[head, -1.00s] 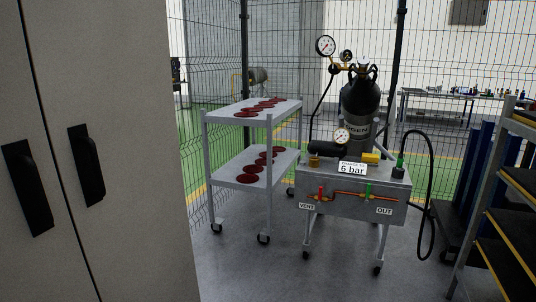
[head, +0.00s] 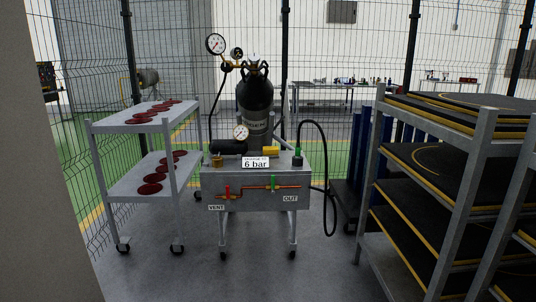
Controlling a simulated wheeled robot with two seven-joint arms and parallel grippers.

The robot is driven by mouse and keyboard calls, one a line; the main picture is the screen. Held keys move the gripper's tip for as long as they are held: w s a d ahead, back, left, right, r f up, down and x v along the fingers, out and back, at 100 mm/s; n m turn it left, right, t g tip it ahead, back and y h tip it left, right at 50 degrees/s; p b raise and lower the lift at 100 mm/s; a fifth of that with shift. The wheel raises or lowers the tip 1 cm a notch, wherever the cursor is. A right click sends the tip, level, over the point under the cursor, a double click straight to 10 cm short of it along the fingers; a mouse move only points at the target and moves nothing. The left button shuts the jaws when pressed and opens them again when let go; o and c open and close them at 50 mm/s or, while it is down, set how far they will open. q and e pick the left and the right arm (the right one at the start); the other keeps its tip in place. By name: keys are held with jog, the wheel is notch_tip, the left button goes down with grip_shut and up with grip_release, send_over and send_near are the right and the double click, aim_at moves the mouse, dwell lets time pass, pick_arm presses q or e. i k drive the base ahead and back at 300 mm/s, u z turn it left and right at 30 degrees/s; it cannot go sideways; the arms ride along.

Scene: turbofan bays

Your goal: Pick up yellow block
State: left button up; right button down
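A small yellow block (head: 271,151) lies on top of the grey wheeled cart (head: 225,182), behind and to the right of the white "6 bar" sign (head: 255,163). A dark gas cylinder (head: 255,96) stands behind the block. A black fitting with a green part (head: 297,158) is to the block's right, at the cart's right end. The block is some distance ahead of me. Neither of my grippers shows in the head view.
A two-level trolley with dark red discs (head: 128,184) stands left of the cart. A rack of black, yellow-edged shelves (head: 483,126) fills the right side. A black hose (head: 325,140) loops beside the cart. A pale cabinet edge (head: 30,200) is at left. The floor (head: 200,280) ahead is clear.

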aim_at(270, 152)
jog(key=z, duration=0.1)
jog(key=i, duration=0.55)
jog(key=z, duration=0.15)
